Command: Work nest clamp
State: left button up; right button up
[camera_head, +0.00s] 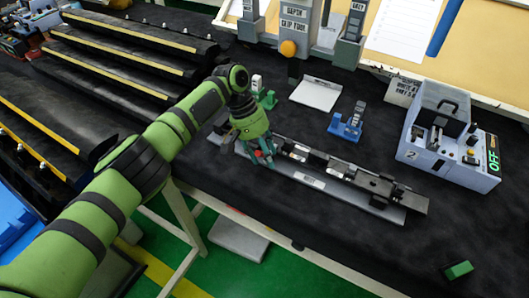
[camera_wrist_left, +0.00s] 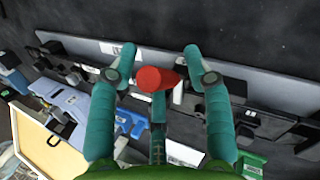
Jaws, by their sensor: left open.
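A long grey work nest (camera_head: 330,182) lies across the dark table with black and silver blocks along it. A clamp with a red handle (camera_head: 260,155) stands near the nest's left end, mostly hidden by my gripper. My left gripper (camera_head: 262,160) reaches down over it. In the left wrist view, the rounded red handle (camera_wrist_left: 155,78) shows between the spread teal fingers of my left gripper (camera_wrist_left: 158,72). The fingers are open, and I cannot tell whether any touches the handle. The nest's grey plate (camera_wrist_left: 220,68) runs behind them. My right gripper is not in view.
A blue stand (camera_head: 347,124) and a green stand (camera_head: 264,96) stand behind the nest. A grey control box (camera_head: 455,160) stands right, its display reading OFF. Black stepped racks (camera_head: 100,60) fill the left. A green block (camera_head: 458,270) lies front right. The front right table is mostly clear.

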pick_arm(q)
jog(key=v, duration=1.2)
jog(key=shift+s+f, duration=0.1)
